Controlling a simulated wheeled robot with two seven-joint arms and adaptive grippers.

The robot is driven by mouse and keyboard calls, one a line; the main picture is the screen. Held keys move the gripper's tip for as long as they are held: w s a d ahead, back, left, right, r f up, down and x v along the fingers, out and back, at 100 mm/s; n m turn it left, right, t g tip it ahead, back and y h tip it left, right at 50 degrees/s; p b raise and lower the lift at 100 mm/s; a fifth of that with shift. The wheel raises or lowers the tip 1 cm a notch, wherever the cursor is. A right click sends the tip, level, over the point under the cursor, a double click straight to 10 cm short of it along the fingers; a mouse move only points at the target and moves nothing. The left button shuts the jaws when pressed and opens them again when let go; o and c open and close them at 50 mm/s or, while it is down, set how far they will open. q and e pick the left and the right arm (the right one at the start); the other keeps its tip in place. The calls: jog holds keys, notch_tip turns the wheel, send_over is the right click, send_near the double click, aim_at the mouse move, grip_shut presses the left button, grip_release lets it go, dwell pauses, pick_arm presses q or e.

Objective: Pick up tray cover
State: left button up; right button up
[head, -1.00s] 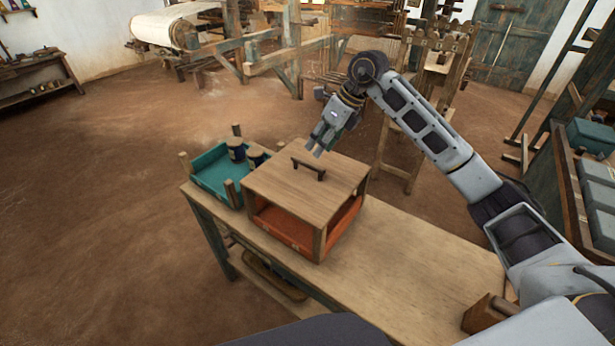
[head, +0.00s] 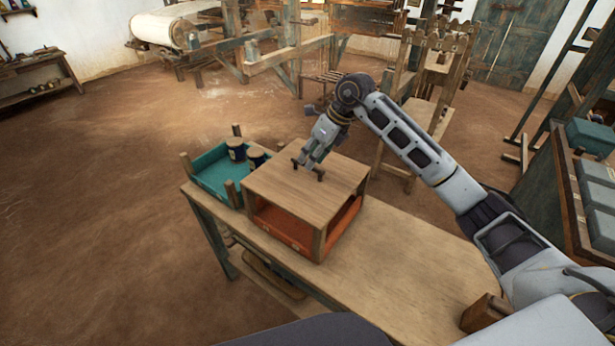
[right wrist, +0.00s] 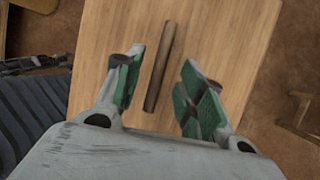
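The tray cover (head: 298,198) is a flat wooden board with a dark bar handle. It lies on corner posts above an orange-red tray (head: 283,228) on the bench. My right gripper (head: 307,163) is over the handle and hides its middle in the head view. In the right wrist view, the gripper (right wrist: 158,95) is open. Its green-padded fingers stand on either side of the handle (right wrist: 160,65), which looks nearer the left finger. I cannot tell whether a pad touches it. My left gripper is not in view.
A teal tray (head: 209,180) with corner posts and dark spools (head: 256,156) stands left of the cover. The bench (head: 400,260) is bare to the right, with a small wooden block (head: 487,312) at its near right end. A wooden frame stands behind.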

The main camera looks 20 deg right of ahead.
aim_at(308, 172)
jog(key=shift+x, duration=1)
jog(key=shift+a+f, duration=0.15)
jog(key=shift+f, duration=0.1)
jog(key=shift+w+f, duration=0.1)
jog(key=shift+f, duration=0.05)
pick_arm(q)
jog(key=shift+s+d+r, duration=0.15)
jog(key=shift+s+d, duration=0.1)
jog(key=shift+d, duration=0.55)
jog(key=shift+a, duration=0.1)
